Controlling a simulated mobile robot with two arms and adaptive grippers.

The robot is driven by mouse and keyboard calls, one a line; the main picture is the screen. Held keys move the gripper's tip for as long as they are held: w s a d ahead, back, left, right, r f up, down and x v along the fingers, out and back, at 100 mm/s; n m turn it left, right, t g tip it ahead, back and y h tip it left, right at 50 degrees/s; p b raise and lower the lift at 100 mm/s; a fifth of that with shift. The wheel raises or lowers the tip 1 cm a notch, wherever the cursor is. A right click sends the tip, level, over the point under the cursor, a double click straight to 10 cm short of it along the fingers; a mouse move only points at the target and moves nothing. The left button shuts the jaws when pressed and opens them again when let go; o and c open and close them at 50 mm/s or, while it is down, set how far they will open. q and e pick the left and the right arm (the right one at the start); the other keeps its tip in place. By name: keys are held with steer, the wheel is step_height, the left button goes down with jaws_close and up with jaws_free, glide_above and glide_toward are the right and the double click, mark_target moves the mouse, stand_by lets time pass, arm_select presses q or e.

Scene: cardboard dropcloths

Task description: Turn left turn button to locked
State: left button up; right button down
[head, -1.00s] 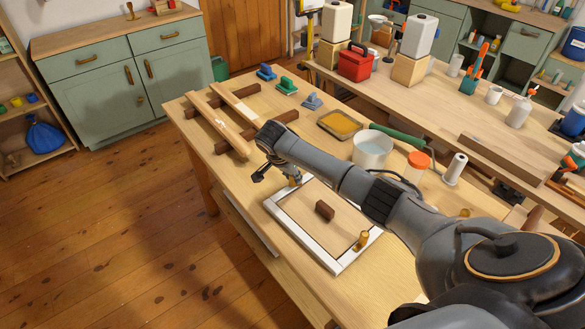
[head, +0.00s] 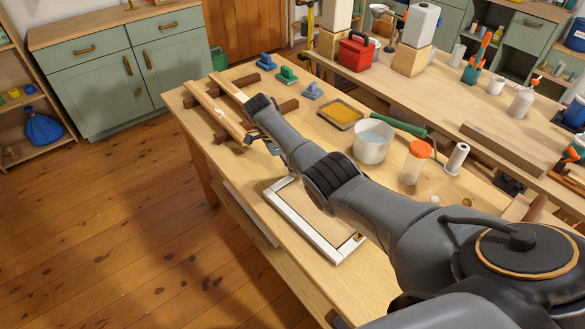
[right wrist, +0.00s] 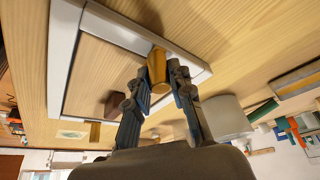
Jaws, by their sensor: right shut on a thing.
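My right gripper (right wrist: 160,76) has its two fingers on either side of a brass turn button (right wrist: 157,62) and is shut on it in the right wrist view. The button stands at the edge of a white frame (right wrist: 62,50) around a wooden panel (right wrist: 98,70). A dark brown knob (right wrist: 115,102) sits on the panel, and a second brass piece (right wrist: 95,131) shows near it. In the head view my arm covers the far part of the frame (head: 322,250), the knob and the gripped button. A brass button (head: 359,237) shows at the frame's near right corner. My left gripper is out of view.
On the workbench stand a white bucket (head: 372,141), a clear jar with an orange lid (head: 415,160) and a yellow tray (head: 341,113). Wooden strips (head: 216,112) lie at the far left end. The bench front left of the frame is mostly clear.

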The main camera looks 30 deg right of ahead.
steer(key=shift+m+g+b, duration=0.3)
steer(key=shift+m+b, duration=0.25)
steer(key=shift+m, duration=0.15)
steer(key=c, duration=1.2)
jaws_free()
steer(key=shift+o, duration=0.2)
steer(key=shift+y, duration=0.3)
steer(key=v, duration=1.2)
